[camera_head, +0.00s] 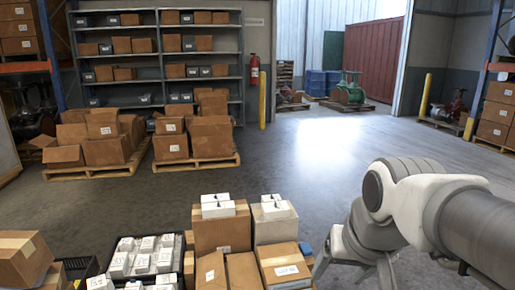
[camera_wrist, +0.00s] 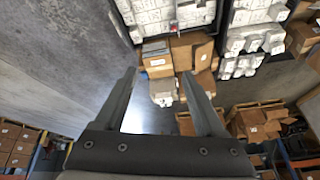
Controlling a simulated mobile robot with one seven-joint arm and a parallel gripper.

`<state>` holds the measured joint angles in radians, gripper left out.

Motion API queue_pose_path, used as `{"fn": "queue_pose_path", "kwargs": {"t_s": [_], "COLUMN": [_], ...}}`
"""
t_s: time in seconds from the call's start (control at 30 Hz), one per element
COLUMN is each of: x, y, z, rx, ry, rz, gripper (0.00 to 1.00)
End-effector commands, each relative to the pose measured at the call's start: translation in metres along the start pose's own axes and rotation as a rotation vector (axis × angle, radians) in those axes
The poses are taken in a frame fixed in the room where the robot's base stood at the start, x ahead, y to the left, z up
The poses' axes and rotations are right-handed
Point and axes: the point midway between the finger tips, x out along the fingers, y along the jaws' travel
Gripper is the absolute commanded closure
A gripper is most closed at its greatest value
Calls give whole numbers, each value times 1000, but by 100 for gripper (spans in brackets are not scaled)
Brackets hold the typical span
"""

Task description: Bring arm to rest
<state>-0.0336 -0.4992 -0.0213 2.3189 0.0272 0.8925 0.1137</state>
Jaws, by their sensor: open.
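My arm (camera_head: 440,210) reaches in from the right in the head view, bent at a rounded white joint. Its end hangs down near the right side of a stack of cardboard boxes (camera_head: 222,235). In the wrist view my gripper (camera_wrist: 160,82) is open, with its two dark fingers spread wide and nothing between them. Beyond the fingertips, apart from them, are a brown box (camera_wrist: 157,68) and small white boxes (camera_wrist: 163,90). In the head view the fingertips cannot be made out clearly.
Crates of white boxes (camera_head: 142,258) stand left of the near stack. Pallets of cartons (camera_head: 100,140) stand before a grey shelf rack (camera_head: 165,60). A yellow post (camera_head: 262,105) and fire extinguisher (camera_head: 254,72) are behind. The floor (camera_head: 340,150) in the middle is clear.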

Motion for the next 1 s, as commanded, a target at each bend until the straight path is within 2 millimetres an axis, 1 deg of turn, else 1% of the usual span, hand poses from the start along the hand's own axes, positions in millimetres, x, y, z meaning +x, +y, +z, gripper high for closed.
{"fn": "queue_pose_path", "kwargs": {"t_s": [0.03, 0.1, 0.3, 0.33, 0.57, 1.0], "x": [-5, -9, -13, -29, -76, -177], "y": [3, 7, 17, 15, 10, 0], "z": [13, 28, 67, 56, 34, -12], "rx": [-20, -51, -129, -127, -124, -123], "ry": [17, 33, 72, 68, 65, 65], "rz": [4, 11, 36, 35, 33, 33], "gripper": [28, 28, 28, 28, 28, 28]}}
